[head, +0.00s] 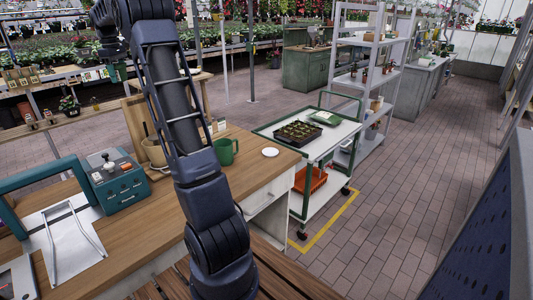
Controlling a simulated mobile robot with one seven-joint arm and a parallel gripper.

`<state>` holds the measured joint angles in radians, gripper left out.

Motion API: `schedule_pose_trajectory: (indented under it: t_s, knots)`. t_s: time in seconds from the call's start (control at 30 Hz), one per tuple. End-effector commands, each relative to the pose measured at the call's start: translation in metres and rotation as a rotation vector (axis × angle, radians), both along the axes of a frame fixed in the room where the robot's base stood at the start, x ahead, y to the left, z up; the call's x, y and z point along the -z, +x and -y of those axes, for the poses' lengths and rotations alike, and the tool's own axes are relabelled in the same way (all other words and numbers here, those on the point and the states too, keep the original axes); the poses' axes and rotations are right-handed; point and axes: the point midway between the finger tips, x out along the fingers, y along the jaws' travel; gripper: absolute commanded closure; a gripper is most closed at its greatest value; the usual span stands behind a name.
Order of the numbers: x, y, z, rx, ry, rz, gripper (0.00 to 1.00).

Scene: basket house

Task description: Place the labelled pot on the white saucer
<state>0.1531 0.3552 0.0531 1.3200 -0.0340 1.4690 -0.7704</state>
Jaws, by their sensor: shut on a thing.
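The white saucer (270,152) is a small flat disc near the right end of the wooden bench, with nothing on it. My gripper (114,62) hangs at the upper left, well above the bench and far to the left of the saucer. It is small and dark in this view, and its fingers are hard to make out. It is shut on a small green pot (118,73) with a pale patch that looks like its label. The pot hangs in the air and looks about upright.
On the wooden bench (130,250), a green mug (225,152) stands just left of the saucer. A trolley (323,142) with a seedling tray (298,132) stands right of the bench.

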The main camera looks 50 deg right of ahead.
Motion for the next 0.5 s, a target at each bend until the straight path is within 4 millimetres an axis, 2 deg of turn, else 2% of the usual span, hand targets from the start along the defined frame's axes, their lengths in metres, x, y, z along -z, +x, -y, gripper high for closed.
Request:
schedule_pose_trajectory:
  t_s: [0.03, 0.1, 0.27, 0.5]
  knots:
    - [0.000, -0.006, 0.024, 0.028, 0.000, 0.000, 0.71]
    - [0.000, -0.014, 0.054, 0.058, 0.000, -0.001, 0.71]
    - [-0.001, -0.038, 0.120, 0.129, 0.001, -0.001, 0.71]
    - [0.000, -0.086, 0.214, 0.236, 0.002, 0.000, 0.71]
